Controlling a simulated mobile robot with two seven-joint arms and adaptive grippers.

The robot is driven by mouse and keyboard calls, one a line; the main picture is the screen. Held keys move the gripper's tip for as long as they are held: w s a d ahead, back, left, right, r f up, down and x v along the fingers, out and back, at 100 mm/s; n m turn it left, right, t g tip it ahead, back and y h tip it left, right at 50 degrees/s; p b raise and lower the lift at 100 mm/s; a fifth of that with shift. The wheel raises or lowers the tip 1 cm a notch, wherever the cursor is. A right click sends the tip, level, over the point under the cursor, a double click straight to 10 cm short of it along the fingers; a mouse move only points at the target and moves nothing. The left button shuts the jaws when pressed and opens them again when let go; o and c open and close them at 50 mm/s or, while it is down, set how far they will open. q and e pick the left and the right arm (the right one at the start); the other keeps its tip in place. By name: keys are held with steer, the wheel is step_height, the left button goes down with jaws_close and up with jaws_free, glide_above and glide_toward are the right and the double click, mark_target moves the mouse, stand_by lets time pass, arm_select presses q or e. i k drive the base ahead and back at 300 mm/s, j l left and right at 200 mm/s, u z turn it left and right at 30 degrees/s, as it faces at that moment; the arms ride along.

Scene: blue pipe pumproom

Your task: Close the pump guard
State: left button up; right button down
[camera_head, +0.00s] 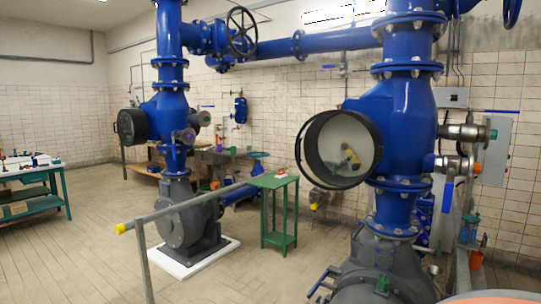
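Neither of my grippers shows in the head view. No part is plainly marked as the pump guard. A round black-rimmed cover (309,155) with a pale face sits on the blue pipe body at centre right. A yellow and dark part shows within its rim. A similar dark round cover (131,127) is on the left pipe. A second grey pump (385,270) stands at the lower right, cut off by the bottom edge.
A green side table (279,183) stands between the pumps. A green-legged workbench (35,190) with small items is at far left. A grey rail (449,215) and an orange container (476,258) are at right.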

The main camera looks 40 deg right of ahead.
mark_target(378, 150)
steer(key=i+j+u, duration=0.25)
steer(key=j, duration=0.2)
steer(key=i+j+u, duration=0.3)
steer(key=i+z, duration=0.35)
steer(key=i+j+z, duration=0.15)
steer(key=i+z, duration=0.2)
steer(key=i+j+z, duration=0.2)
steer(key=z, duration=0.15)
steer(key=i+l+z, duration=0.1)
steer(key=i+z, duration=0.7)
steer(key=i+j+z, duration=0.1)
steer(key=i+z, duration=0.15)
steer(key=z, duration=0.15)
